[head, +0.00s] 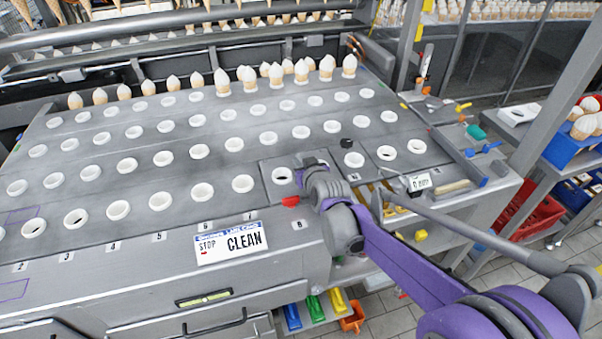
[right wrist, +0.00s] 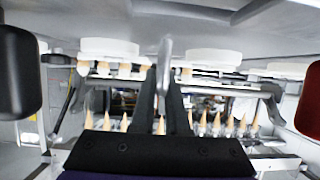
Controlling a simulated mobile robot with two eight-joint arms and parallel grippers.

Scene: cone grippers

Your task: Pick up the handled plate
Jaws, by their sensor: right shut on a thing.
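The handled plate (head: 270,190) is a flat grey panel with a white ring (head: 282,176) in it, at the front right of the grey machine top. My right gripper (head: 310,171) is low over it and hides part of it and its handle. In the right wrist view, which appears upside down, the plate (right wrist: 225,20) is at the top. My right gripper's dark fingers (right wrist: 165,85) are shut on its thin grey handle (right wrist: 165,58). I cannot tell whether the plate is lifted. My left gripper is not in view.
Rows of white rings (head: 199,152) cover the machine top; filled cones (head: 301,72) stand at the back. A red knob (head: 290,201) and a black knob (head: 347,143) are close to my right gripper. A "STOP CLEAN" sign (head: 231,242) is on the front. Shelves with crates (head: 530,212) stand right.

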